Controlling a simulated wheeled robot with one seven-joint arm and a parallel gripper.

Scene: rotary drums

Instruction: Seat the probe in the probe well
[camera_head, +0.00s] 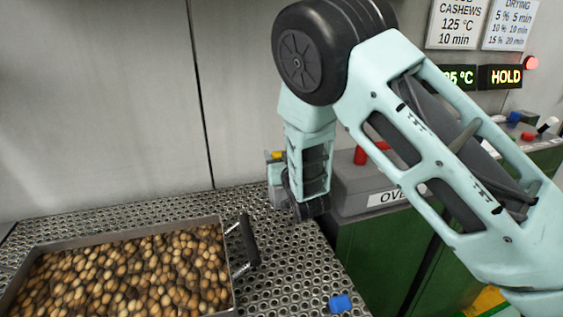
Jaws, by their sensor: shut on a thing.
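My gripper (300,208) hangs at the lower end of my arm, above the back right part of the perforated metal table. Its fingers are dark and partly hidden by my own wrist. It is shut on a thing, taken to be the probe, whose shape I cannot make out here. A small blue piece (340,303) sits on the table near the front right edge; I cannot tell what it is. I cannot make out the probe well in this view.
A metal tray (233,285) full of brown nuts, with a black handle (249,241), stands at the left on the perforated table (290,270). A grey box with a partly covered "OVE" label (388,197) and red parts stands right of my gripper. Signs and lit displays hang behind.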

